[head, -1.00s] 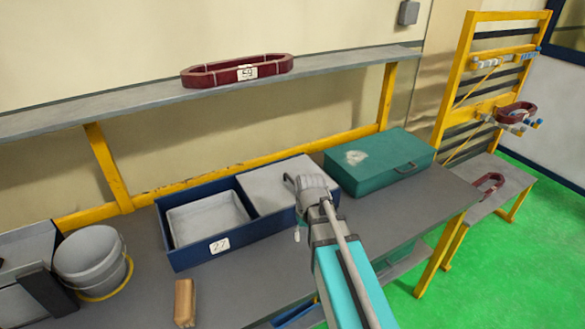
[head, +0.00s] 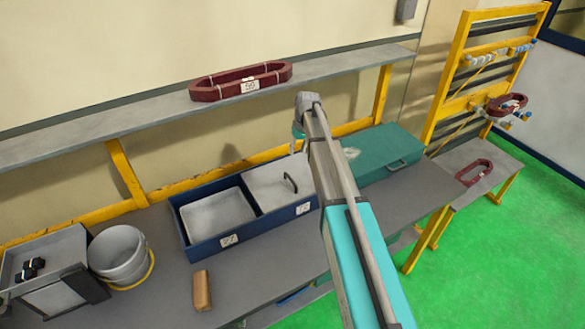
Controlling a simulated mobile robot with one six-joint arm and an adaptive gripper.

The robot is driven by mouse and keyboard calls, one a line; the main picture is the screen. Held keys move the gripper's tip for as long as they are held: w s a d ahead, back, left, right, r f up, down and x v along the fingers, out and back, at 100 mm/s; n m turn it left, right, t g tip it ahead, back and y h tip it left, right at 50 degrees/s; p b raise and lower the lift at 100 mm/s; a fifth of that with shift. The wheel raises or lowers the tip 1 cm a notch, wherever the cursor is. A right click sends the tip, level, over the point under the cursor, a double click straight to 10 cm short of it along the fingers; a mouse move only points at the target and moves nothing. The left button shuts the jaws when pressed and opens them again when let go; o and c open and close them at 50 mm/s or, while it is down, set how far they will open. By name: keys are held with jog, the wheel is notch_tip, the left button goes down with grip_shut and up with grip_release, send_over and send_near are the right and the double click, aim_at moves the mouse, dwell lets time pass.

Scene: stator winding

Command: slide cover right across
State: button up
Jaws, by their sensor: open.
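A blue two-part box (head: 262,228) sits on the bench with labels on its front. The grey cover (head: 268,190), with a dark curved handle (head: 290,183), lies over its right half. The left half is uncovered and shows a pale grey inside (head: 218,212). My gripper (head: 297,145) is open, above and behind the right end of the box, apart from the cover in the picture. My arm hides much of it, and the fingers are small.
A green case (head: 385,155) stands right of the box, partly behind my arm. A bucket (head: 118,255) and a wooden block (head: 202,290) are at left and front. A shelf (head: 130,112) above carries a dark red coil (head: 240,82).

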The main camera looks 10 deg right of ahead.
jog(key=shift+w+d+r, duration=0.1)
jog(key=shift+w+r, duration=0.2)
jog(key=shift+w, duration=0.1)
jog(key=shift+f, duration=0.15)
jog(key=b, duration=1.3)
send_over(292, 175)
jog(key=s+a, duration=0.1)
jog(key=s, duration=0.4)
jog(key=f, duration=1.3)
jog(key=shift+s+a+f, duration=0.1)
jog(key=shift+s+a, duration=0.05)
jog(key=shift+a, duration=0.05)
grip_shut()
jog(key=shift+s, duration=0.1)
